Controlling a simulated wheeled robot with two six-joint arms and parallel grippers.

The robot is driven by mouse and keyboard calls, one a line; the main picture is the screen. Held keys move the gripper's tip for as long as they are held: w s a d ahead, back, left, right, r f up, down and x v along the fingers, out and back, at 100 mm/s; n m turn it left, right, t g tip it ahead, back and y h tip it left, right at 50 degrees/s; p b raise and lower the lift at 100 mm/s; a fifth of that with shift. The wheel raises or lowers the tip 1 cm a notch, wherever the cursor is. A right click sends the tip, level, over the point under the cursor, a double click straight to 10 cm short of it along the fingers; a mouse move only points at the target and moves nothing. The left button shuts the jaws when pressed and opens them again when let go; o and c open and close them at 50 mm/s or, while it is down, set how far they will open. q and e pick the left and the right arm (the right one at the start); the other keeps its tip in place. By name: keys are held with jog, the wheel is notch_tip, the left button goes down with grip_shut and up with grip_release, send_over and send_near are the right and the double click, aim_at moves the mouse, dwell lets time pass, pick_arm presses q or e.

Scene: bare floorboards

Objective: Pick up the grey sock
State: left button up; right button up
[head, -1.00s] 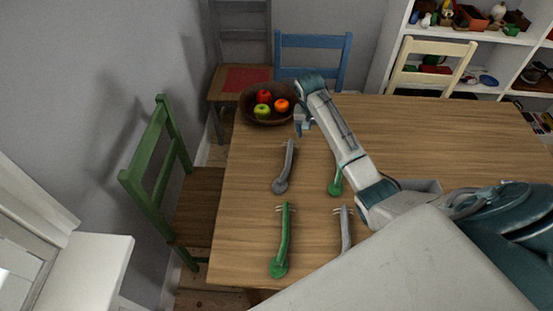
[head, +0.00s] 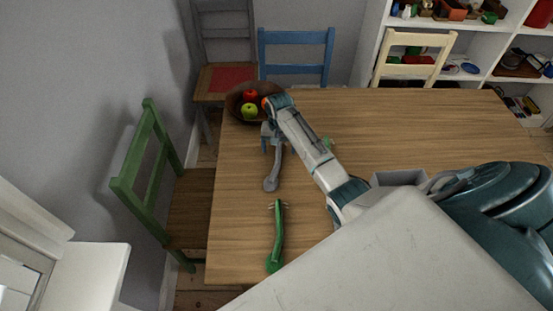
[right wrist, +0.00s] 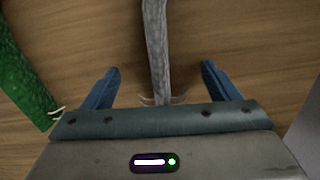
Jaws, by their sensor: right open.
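The grey sock (head: 272,180), long and thin, lies on the wooden table (head: 235,230) left of my right arm in the head view. My right gripper (head: 272,143) is over its far end. In the right wrist view, the grey sock (right wrist: 156,45) runs between the two blue fingers of my open right gripper (right wrist: 160,85). Neither finger visibly touches it, and whisker-like strands show at its near end. The height of the fingers above it is unclear. My left gripper is not in view.
A green sock (head: 277,235) lies nearer on the table. Another green one (head: 328,142) is mostly behind my arm; green also shows left in the right wrist view (right wrist: 20,85). A brown fruit bowl (head: 237,110) stands just beyond my right gripper. Chairs surround the table.

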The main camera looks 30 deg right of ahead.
jog(key=shift+f, duration=0.5)
jog(key=shift+r, duration=0.1)
jog(key=c, duration=1.1)
jog(key=shift+o, duration=0.2)
jog(key=shift+r, duration=0.1)
